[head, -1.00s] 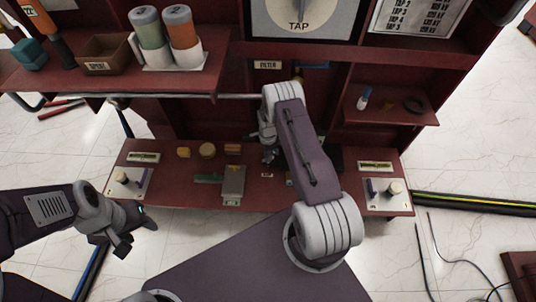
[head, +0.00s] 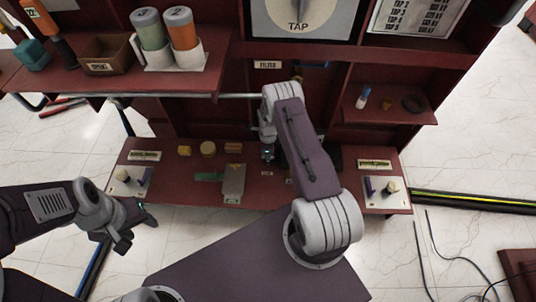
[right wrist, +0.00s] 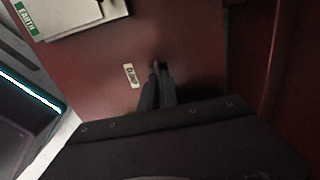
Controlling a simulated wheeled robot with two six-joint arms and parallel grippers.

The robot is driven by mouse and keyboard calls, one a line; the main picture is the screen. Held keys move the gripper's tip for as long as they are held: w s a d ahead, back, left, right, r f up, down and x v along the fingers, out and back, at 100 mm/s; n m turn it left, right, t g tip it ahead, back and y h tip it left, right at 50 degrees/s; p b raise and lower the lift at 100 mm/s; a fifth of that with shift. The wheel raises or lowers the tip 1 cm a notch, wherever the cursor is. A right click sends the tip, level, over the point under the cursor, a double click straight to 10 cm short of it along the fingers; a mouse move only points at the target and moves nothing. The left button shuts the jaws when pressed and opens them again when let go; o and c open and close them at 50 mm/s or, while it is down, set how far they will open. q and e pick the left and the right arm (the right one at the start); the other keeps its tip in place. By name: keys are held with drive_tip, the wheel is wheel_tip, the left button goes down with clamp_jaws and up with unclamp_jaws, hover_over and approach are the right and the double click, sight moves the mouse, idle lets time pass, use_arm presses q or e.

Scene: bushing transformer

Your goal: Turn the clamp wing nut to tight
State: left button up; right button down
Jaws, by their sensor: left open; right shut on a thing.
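My right gripper (head: 268,153) reaches down to the red bench, in front of the back panel. In the right wrist view its two dark fingers (right wrist: 158,82) are close together, shut on a small dark piece (right wrist: 157,65) that I take to be the clamp wing nut. Most of it is hidden between the fingers, and its angle cannot be told. A small clamp label (right wrist: 130,75) is on the red surface beside the fingers. My left gripper (head: 135,228) is open and empty, low at the left, off the bench's front edge.
A grey plate piece (head: 233,181) lies left of my right gripper, with an earth label (right wrist: 25,17) beside it. Yellow and orange pieces (head: 207,149) stand behind it. Corner plates with posts (head: 385,193) stand at both bench ends. A shelf (head: 160,85) overhangs at left.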

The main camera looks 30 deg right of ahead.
drive_tip(key=shift+a+f, duration=0.1)
drive_tip(key=c, duration=1.6)
unclamp_jaws()
wheel_tip(320, 180, up, 9)
drive_tip(key=p, duration=0.4)
